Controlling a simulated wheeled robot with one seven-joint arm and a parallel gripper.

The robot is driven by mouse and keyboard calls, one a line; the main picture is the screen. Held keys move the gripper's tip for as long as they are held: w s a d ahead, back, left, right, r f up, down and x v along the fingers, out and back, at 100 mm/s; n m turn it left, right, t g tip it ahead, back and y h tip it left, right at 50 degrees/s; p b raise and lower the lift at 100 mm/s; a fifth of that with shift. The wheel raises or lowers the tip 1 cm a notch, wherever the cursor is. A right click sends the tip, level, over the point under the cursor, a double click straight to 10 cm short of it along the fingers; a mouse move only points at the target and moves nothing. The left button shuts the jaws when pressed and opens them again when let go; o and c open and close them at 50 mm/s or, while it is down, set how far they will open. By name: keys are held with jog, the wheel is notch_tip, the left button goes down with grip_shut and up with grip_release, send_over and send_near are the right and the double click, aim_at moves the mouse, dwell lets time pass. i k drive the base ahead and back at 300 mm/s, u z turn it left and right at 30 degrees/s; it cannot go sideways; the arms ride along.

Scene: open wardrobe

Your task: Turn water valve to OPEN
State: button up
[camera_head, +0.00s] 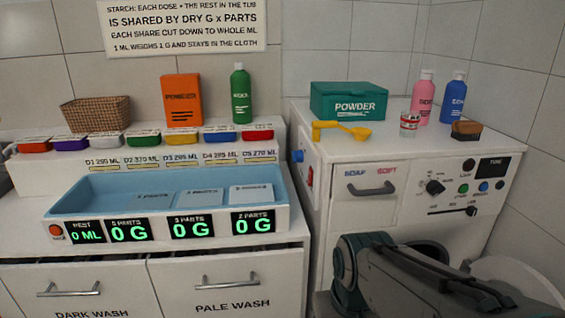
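No part is clearly labelled as the water valve. A small round blue knob (297,156) sits on the left side panel of the white washing machine (420,150), just above a red switch (310,177). I cannot tell whether this knob is the valve, or how it is set. My arm shows at the lower right, in front of the machine's round door area. My gripper's fingers are not in view, and the arm hides part of the machine's lower front.
A yellow scoop (345,130), a green powder box (348,101), a pink bottle (423,98) and a blue bottle (452,98) stand on the machine. A blue tray (95,190) lies on the left cabinet. A narrow gap separates cabinet and machine.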

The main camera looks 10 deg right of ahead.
aim_at(298, 157)
jog(key=u, duration=0.55)
jog(key=k, duration=0.65)
jog(key=u, duration=0.7)
jog(key=i, duration=1.5)
jog(key=z, duration=0.8)
